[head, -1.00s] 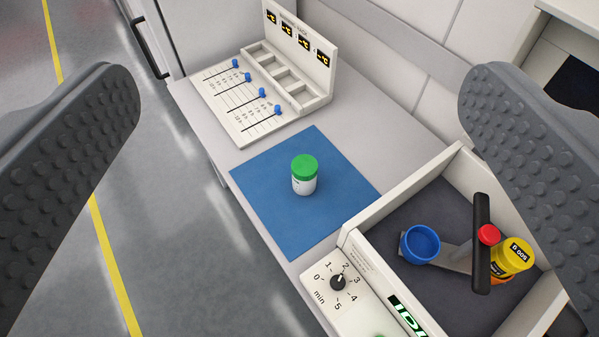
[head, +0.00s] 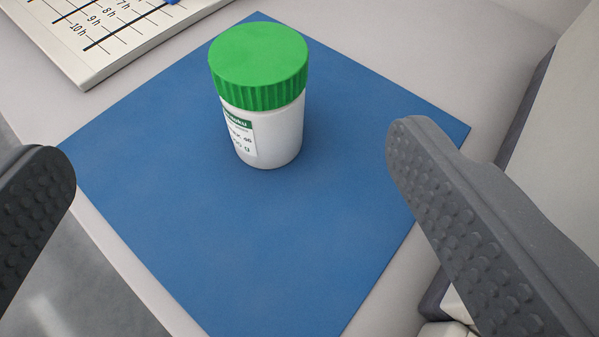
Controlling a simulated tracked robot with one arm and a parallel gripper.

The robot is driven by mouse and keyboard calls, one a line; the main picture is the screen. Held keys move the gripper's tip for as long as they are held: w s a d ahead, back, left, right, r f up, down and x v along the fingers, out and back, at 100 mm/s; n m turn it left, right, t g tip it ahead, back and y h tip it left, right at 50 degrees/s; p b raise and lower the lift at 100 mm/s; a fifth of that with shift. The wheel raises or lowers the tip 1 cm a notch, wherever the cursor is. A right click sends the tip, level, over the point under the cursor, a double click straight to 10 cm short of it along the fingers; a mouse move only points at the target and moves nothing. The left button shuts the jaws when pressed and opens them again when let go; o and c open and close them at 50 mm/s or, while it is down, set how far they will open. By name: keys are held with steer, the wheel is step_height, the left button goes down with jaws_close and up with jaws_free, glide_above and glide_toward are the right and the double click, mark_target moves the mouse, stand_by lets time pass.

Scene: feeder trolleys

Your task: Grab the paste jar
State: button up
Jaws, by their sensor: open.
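The paste jar (head: 272,132) is a white jar with a ribbed green lid and a printed label. It stands upright on a blue mat (head: 250,245), near the mat's far corner. My gripper (head: 232,160) is open and empty, with one dark studded finger at the left edge and the other at the right. The jar appears between the two fingers, and neither finger appears to touch it.
A white panel with printed hour scales (head: 85,40) lies at the top left. The pale worktop (head: 405,50) is bare beyond the mat. A light-coloured wall or box side (head: 565,140) rises at the right.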

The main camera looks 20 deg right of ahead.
mark_target(261, 102)
steer(key=shift+h, duration=0.3)
steer(key=w+f, duration=0.2)
steer(key=w+d+f, duration=0.1)
steer(key=w+f, duration=0.1)
steer(key=w+f+b, duration=0.1)
steer(key=w+f, duration=0.1)
steer(key=shift+w+d, duration=0.35)
steer(key=shift+b+x, duration=0.8)
steer(key=shift+x, duration=2.25)
steer(key=c, duration=1.5)
